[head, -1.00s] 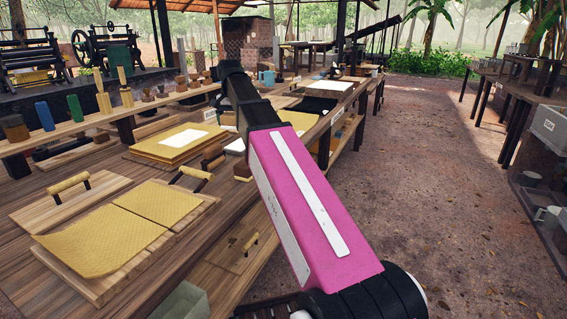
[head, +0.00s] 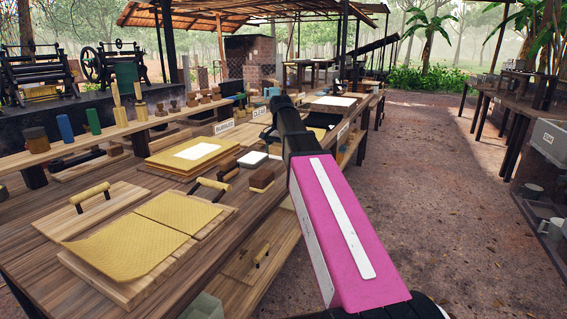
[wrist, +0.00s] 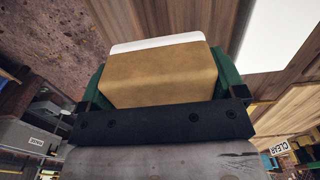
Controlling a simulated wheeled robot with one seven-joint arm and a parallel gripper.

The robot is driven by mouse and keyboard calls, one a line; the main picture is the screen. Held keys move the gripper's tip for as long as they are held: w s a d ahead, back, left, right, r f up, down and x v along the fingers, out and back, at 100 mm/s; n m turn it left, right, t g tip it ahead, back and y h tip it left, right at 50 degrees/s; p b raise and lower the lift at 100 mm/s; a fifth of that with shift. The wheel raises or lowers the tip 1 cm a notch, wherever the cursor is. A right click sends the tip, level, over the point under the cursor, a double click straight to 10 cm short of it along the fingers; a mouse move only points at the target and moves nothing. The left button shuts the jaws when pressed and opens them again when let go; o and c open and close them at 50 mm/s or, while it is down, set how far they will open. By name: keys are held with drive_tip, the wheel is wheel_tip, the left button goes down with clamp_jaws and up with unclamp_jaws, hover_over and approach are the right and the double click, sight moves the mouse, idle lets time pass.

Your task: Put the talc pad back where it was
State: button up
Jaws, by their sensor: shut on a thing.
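The talc pad (wrist: 160,75), a brown block with a white face, fills the middle of the wrist view. My gripper (wrist: 162,68) is shut on it, with one green finger on each side. In the head view the pad and fingers are hidden behind my arm. A white-topped dark pad (head: 252,158) and a brown block (head: 262,181) sit on the wooden bench (head: 225,240) near my arm.
A yellow sheet stack with white paper (head: 197,150) and a board with yellow sheets (head: 135,245) lie on the bench. A raised shelf (head: 75,145) holds blocks and rollers. A dirt aisle lies right.

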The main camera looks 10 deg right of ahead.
sight(283, 168)
drive_tip(key=shift+w+d+f, duration=0.45)
drive_tip(key=shift+d, duration=0.05)
drive_tip(key=shift+f, duration=2)
drive_tip(key=shift+f, duration=0.1)
drive_tip(key=o, duration=0.7)
wheel_tip(283, 168, up, 12)
drive_tip(key=shift+r, duration=0.1)
